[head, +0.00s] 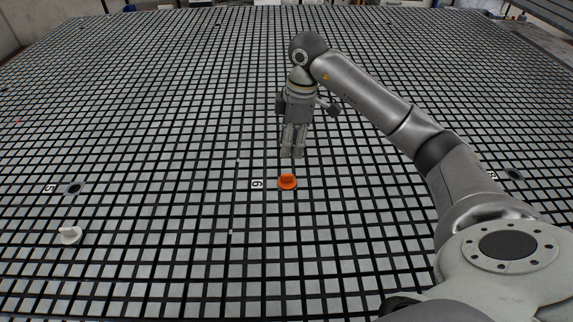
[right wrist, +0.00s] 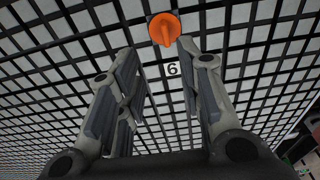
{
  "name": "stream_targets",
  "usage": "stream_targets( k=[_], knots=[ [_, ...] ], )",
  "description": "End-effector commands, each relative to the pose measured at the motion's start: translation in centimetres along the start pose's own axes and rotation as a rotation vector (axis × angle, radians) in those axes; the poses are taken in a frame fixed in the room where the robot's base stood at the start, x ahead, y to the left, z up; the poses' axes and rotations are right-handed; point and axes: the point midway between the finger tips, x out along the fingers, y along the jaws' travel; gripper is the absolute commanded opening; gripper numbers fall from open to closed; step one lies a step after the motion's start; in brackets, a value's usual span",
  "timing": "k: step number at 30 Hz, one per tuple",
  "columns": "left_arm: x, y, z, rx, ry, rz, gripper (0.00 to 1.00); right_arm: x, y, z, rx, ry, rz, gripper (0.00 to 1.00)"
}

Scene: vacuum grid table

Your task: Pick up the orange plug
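The orange plug (head: 287,182) sits on the grid table (head: 180,140), just right of a label with a 6. It also shows at the top of the right wrist view (right wrist: 164,28), with its raised grip bar facing up. My right gripper (head: 292,156) points down, above and beyond the plug in the head view. In the right wrist view the right gripper (right wrist: 157,52) has its fingers spread with nothing between them; the plug is past the fingertips. My left gripper is not in view.
A white plug (head: 70,235) lies at the lower left, near a dark round hole (head: 73,188) with a numbered label. Another dark hole (head: 515,174) is at the right beyond my right arm. The grid around the orange plug is clear.

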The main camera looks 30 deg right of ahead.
Motion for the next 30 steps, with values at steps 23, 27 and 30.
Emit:
stream_targets(
  k=[23,27,30],
  knots=[
    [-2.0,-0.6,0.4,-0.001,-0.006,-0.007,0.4,9.8,-0.7,0.3,0.0,-0.001,-0.005,0.34],
    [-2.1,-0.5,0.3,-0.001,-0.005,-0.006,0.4,10.6,-0.6,0.3,0.0,-0.002,-0.001,0.34],
    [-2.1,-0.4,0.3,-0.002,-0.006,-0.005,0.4,10.7,-0.6,0.3,0.0,-0.001,0.0,0.34]
  ],
)
